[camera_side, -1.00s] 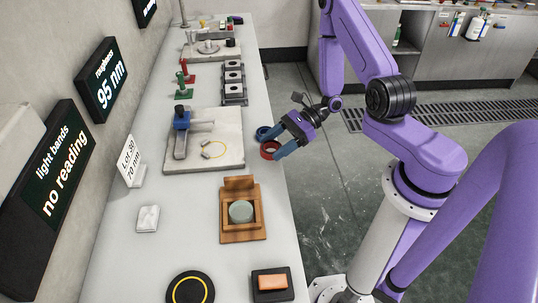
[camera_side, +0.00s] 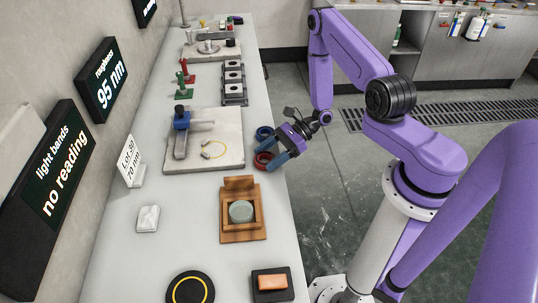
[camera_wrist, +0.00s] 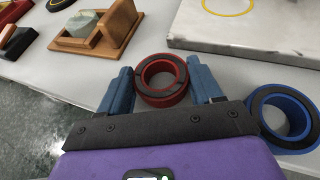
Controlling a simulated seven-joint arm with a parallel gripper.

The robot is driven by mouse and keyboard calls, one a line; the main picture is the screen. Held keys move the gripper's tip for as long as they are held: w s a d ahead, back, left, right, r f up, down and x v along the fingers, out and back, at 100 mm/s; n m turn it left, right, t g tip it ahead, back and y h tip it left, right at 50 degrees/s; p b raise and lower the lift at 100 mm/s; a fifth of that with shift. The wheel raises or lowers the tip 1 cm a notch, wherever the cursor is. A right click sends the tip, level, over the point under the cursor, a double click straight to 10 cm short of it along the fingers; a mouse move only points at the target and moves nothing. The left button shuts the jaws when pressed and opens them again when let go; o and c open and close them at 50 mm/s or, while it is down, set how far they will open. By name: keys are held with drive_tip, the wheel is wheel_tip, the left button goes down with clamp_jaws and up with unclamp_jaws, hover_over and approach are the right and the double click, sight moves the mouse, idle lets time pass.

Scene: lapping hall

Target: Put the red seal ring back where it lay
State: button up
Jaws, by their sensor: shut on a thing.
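The red seal ring (camera_side: 260,166) is near the bench's right edge in the side view. In the wrist view the red ring (camera_wrist: 163,97) sits flat between the two blue fingers, its black top face up. My gripper (camera_side: 269,158) is shut on it; in the wrist view the fingers (camera_wrist: 161,84) press on its left and right sides. Whether the ring touches the bench or hangs just above it, I cannot tell. A blue ring (camera_side: 263,132) lies just beyond it in the side view; in the wrist view the blue ring (camera_wrist: 255,112) is at the right, beside a finger.
A pale stone slab (camera_side: 232,158) with a blue-topped stand lies left of the gripper. A wooden box (camera_side: 225,220) with a raised lid and a grey-green disc stands nearer. A black tray (camera_side: 257,287) with an orange block is at the front.

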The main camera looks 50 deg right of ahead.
drive_tip(key=shift+f, duration=0.1)
drive_tip(key=o, duration=1.2)
